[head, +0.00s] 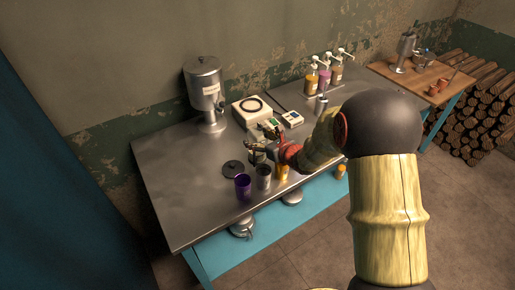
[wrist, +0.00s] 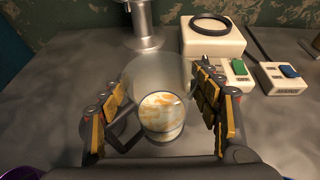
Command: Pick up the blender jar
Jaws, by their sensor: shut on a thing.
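The blender jar (wrist: 162,118) is a clear vessel with a dark handle on its left and a milky, brown-streaked content. In the wrist view it stands between the two yellow-padded fingers of my gripper (wrist: 158,96), which is shut on it. In the head view my gripper (head: 264,144) is over the steel table, and the jar (head: 256,158) is partly hidden by it. I cannot tell whether the jar's bottom touches the table. The white blender base (wrist: 213,40) with a black ring on top stands behind and to the right of the jar.
A steel dispenser (head: 205,90) stands at the back left of the steel table (head: 175,160). A black lid (head: 232,168), a purple cup (head: 243,187) and a grey cup (head: 263,176) stand near the front. A small control box (head: 292,119) and pump bottles (head: 324,78) are to the right.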

